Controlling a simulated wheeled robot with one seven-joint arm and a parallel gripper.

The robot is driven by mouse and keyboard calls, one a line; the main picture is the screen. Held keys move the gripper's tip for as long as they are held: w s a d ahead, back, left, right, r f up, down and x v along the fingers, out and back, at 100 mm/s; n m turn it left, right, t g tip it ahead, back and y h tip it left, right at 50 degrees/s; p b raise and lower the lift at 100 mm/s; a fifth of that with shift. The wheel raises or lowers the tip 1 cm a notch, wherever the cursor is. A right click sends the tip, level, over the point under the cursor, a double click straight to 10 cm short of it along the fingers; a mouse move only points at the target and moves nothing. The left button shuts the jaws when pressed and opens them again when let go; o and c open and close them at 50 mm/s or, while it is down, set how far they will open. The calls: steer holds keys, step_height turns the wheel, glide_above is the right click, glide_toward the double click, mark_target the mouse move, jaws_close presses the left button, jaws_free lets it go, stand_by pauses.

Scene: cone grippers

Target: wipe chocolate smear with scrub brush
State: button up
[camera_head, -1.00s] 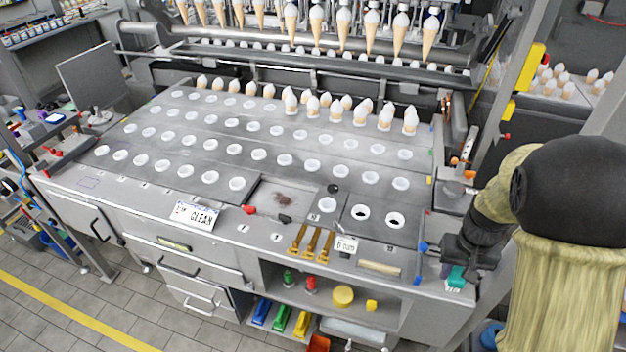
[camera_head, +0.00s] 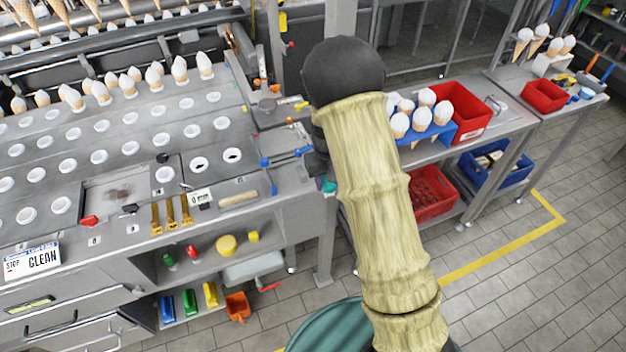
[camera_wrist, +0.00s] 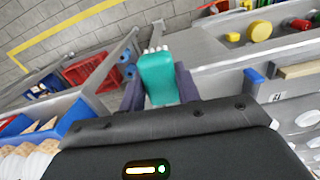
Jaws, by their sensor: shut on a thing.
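My gripper (camera_wrist: 160,88) is shut on the scrub brush (camera_wrist: 157,72), which has a teal body and white bristle tips pointing away from the wrist. In the head view only a bit of the teal brush (camera_head: 329,187) shows beside the counter's right end; my arm hides most of the gripper. The chocolate smear (camera_head: 120,193) is a brown patch on a recessed grey panel (camera_head: 95,212) in the counter, well to the left of my gripper. The brush is apart from the smear.
A blue-handled fixture (camera_head: 285,158) stands at the counter's right end. A side table holds a red bin (camera_head: 470,112) and a blue cone rack (camera_head: 440,133). Floor is open at right.

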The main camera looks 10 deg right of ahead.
steer(key=w+d+f+m, duration=0.2)
steer(key=w+d+f, duration=0.1)
steer(key=d+f, duration=0.6)
steer(key=d, duration=0.3)
steer(key=shift+w+f, duration=0.25)
steer(key=shift+w, duration=0.05)
